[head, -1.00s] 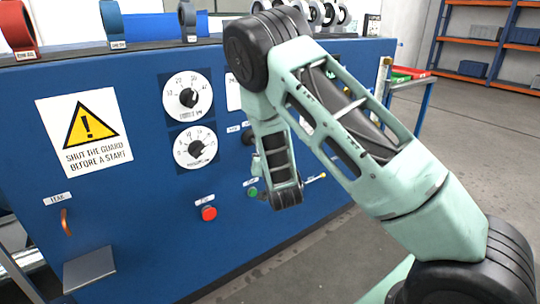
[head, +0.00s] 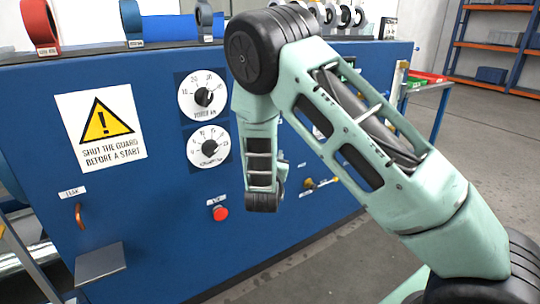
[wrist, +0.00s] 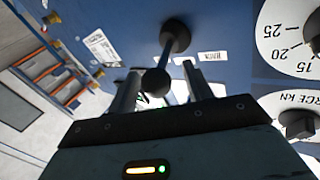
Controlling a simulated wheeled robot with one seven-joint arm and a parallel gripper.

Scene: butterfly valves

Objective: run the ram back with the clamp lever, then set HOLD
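In the wrist view a lever with black ball ends (wrist: 157,82) stands out from the blue panel. Its other dark round end (wrist: 176,36) is at the panel side. I cannot read whether this is the clamp lever. My gripper (wrist: 161,70) has its two fingers apart, one on each side of the near ball. I see a gap on the right side; contact on the left is unclear. In the head view my arm hides the lever and the fingertips. I cannot make out any HOLD marking. Two white dials (head: 203,95) and (head: 209,146) carry dark knobs.
A red button (head: 220,213) is low on the panel. A copper handle (head: 79,216) under a LEAK label and a grey shelf (head: 100,262) are at left. A warning sign (head: 100,127) is above. Coloured rolls stand on top.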

